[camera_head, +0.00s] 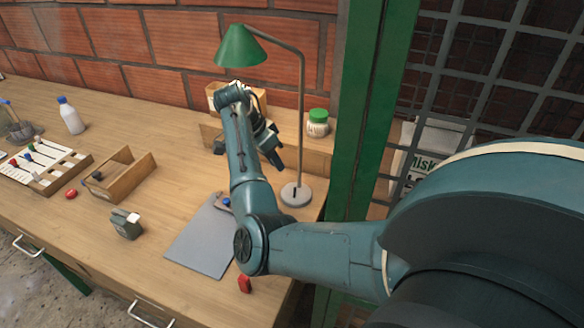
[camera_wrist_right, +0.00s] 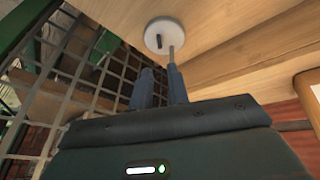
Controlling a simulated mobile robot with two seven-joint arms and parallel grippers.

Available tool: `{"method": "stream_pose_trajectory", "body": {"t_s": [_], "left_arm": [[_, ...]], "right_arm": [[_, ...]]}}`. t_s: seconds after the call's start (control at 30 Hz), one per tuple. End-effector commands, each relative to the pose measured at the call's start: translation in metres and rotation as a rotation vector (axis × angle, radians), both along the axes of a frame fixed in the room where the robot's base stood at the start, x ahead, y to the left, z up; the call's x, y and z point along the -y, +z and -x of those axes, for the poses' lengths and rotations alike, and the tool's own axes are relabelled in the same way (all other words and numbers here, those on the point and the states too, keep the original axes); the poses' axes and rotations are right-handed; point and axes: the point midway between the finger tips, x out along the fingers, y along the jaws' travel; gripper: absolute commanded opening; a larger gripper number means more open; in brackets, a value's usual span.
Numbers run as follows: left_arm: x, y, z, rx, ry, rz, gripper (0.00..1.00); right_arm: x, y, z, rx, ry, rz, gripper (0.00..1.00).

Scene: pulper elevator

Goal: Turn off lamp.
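The lamp has a green cone shade (camera_head: 240,47), a thin grey bent pole (camera_head: 301,110) and a round pale base (camera_head: 296,194) on the workbench. I cannot tell whether it is lit. In the right wrist view the base (camera_wrist_right: 165,36) lies just beyond the fingers, with a small dark switch-like piece on it. The pole runs from the base down behind the right-hand finger. My right gripper (camera_head: 276,160) is left of the pole and above the bench; its fingers (camera_wrist_right: 160,85) are apart with nothing between them. My left gripper is out of view.
A green-lidded jar (camera_head: 318,124) stands right of the pole. A grey board (camera_head: 203,240), a red object (camera_head: 245,284), a wooden box (camera_head: 120,176) and a white bottle (camera_head: 70,116) are on the bench. A green post (camera_head: 362,110) and metal mesh stand at the right.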

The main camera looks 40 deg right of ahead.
Motion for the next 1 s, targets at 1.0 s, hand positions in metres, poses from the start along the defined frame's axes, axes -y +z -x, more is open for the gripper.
{"method": "stream_pose_trajectory", "body": {"t_s": [1.0], "left_arm": [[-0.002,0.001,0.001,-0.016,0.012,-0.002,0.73]], "right_arm": [[0.044,-0.109,0.021,0.000,0.000,0.000,0.17]]}}
